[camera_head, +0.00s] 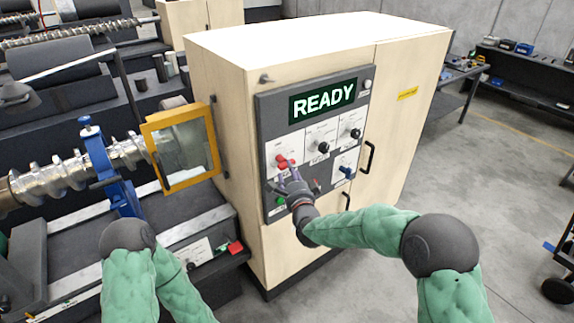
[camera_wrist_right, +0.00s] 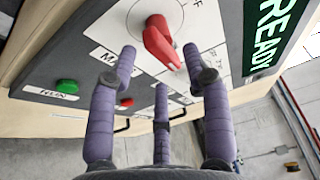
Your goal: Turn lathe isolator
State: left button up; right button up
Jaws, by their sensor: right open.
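The lathe isolator is a red rotary handle (camera_head: 283,161) on a white plate at the left of the control panel (camera_head: 272,118). In the right wrist view the red handle (camera_wrist_right: 160,42) sits on a round red base, its grip slanting down to the right. My right gripper (camera_head: 287,175) is just in front of and below it. Its purple fingers (camera_wrist_right: 160,66) are spread, with two tips on either side below the handle and a third lower between them. The fingers appear apart from the handle. My left arm shows at the lower left, but its gripper is not seen.
The display above reads READY. Black knobs (camera_head: 323,147), a blue handle (camera_head: 346,170) and a green button (camera_wrist_right: 67,86) are close by on the panel. A yellow-framed guard (camera_head: 180,148) juts out left of the cabinet. Open floor lies to the right.

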aim_at(284, 162)
jog(key=shift+x, duration=2.15)
jog(key=c, duration=1)
